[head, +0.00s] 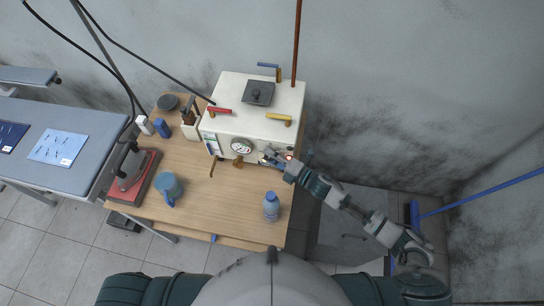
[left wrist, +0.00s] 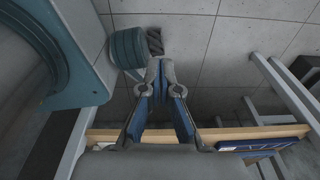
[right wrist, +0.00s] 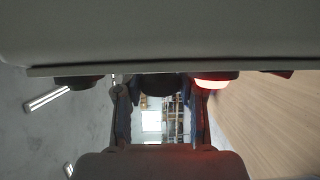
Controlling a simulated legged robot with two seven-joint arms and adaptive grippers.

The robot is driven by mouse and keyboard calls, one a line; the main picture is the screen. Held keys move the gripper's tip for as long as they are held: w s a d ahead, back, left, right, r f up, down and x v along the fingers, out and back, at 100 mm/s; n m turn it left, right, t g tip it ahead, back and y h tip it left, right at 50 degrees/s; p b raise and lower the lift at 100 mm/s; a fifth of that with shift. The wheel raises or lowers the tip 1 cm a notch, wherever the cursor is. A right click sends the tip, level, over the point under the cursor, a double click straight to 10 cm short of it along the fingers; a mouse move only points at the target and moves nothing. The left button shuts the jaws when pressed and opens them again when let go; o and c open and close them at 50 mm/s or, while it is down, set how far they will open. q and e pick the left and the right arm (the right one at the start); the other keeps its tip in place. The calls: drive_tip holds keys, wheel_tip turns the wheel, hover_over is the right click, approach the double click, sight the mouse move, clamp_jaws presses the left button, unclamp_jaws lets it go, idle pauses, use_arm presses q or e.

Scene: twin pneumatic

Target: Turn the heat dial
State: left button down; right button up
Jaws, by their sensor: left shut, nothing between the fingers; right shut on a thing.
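The heat dial seems to be the dark round knob (right wrist: 160,86) on the front of the white boiler box (head: 226,120). My right gripper (head: 271,156) reaches the lower right of that front. In the right wrist view its fingers (right wrist: 158,98) stand on either side of the knob and are shut on it. The fingers and the angle hide any mark on the knob. My left gripper (left wrist: 160,72) is shut and empty, pointing down over the floor, away from the box. It is not seen in the head view.
A lit red lamp (right wrist: 213,82) and another dark knob (right wrist: 78,83) flank the held knob. A gauge (head: 241,146) is on the box front. The table's front middle is clear.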

drive_tip(key=shift+s+a+f, duration=0.15)
drive_tip(key=shift+a, duration=0.4)
drive_tip(key=shift+d+f, duration=0.1)
drive_tip(key=shift+f, duration=0.05)
use_arm(q)
wheel_tip(320, 180, down, 8)
drive_tip(key=b, duration=0.8)
use_arm(e)
drive_tip(key=shift+f+m+t+y, duration=0.5)
drive_tip(key=shift+m+t+y, duration=0.25)
drive_tip(key=shift+y, duration=0.35)
drive_tip(key=t+b, duration=0.1)
drive_tip(key=b, duration=0.1)
drive_tip(key=shift+m+y+b, duration=0.25)
drive_tip(key=shift+y+b, duration=0.05)
drive_tip(key=shift+y, duration=0.1)
drive_tip(key=shift+d+r+m+t+y+b, duration=0.15)
drive_tip(key=shift+r+m+t+y+b, duration=0.3)
drive_tip(key=shift+b, duration=0.5)
drive_tip(key=shift+f+h, duration=0.1)
drive_tip(key=shift+h, duration=0.15)
drive_tip(key=o, duration=1.1)
use_arm(q)
drive_tip(key=w+d+r, duration=0.1)
drive_tip(key=w+r, duration=0.1)
drive_tip(key=w, duration=0.8)
drive_tip(key=shift+d, duration=0.25)
use_arm(e)
drive_tip(key=shift+t, duration=0.3)
drive_tip(key=shift+r, duration=0.2)
